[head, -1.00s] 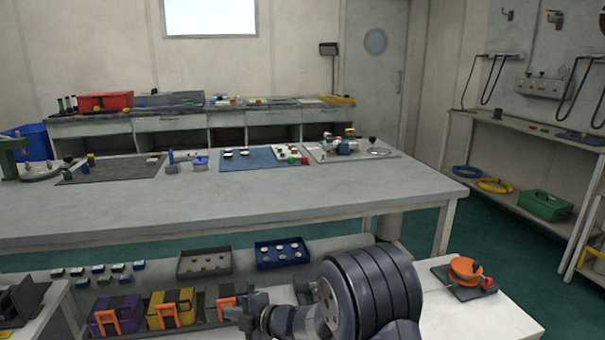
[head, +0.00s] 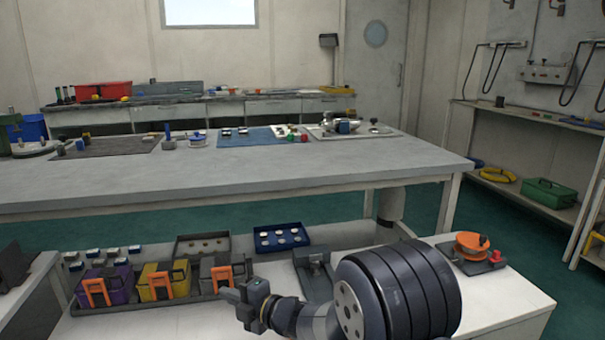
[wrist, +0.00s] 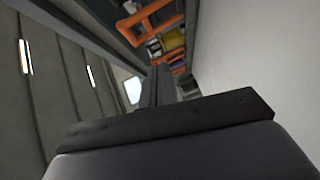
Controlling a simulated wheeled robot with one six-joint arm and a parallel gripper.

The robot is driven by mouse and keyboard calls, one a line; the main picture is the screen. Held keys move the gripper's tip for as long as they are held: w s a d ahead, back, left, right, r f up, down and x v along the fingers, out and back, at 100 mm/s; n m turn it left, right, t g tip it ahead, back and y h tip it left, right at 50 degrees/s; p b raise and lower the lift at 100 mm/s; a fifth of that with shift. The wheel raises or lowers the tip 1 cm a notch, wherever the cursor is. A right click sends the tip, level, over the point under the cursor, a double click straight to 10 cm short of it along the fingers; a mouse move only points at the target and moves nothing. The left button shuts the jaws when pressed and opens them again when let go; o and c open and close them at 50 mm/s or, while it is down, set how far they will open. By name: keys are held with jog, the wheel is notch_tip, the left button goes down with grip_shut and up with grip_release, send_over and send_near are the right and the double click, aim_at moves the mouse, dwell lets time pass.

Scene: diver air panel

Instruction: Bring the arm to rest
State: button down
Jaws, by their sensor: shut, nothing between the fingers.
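My gripper (head: 243,304) shows low in the head view at the end of my dark arm. It is shut and empty. It is in front of the grey-and-orange tool box and above the white low bench (head: 205,320). In the wrist view my gripper's dark fingers (wrist: 162,85) are together and point at blurred orange handles (wrist: 150,20). I cannot tell whether the gripper touches anything.
Purple (head: 101,288), yellow (head: 163,284) and grey (head: 223,275) boxes with orange handles stand left of my gripper. A blue tray (head: 282,238) lies behind. An orange reel (head: 470,246) sits right of my arm. The long grey workbench (head: 250,178) stands beyond.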

jog(key=shift+s+f+b, duration=0.15)
jog(key=shift+f+b, duration=0.35)
jog(key=shift+b, duration=0.3)
jog(key=shift+s+d+r, duration=0.1)
jog(key=shift+s+r, duration=0.15)
jog(key=shift+s+d+r+p, duration=0.1)
jog(key=shift+s+p, duration=0.1)
jog(key=shift+s, duration=0.25)
jog(key=shift+s+d+r+p, duration=0.1)
jog(key=shift+s+p, duration=0.05)
jog(key=shift+s, duration=0.25)
jog(key=shift+s+d, duration=0.1)
jog(key=shift+s, duration=0.35)
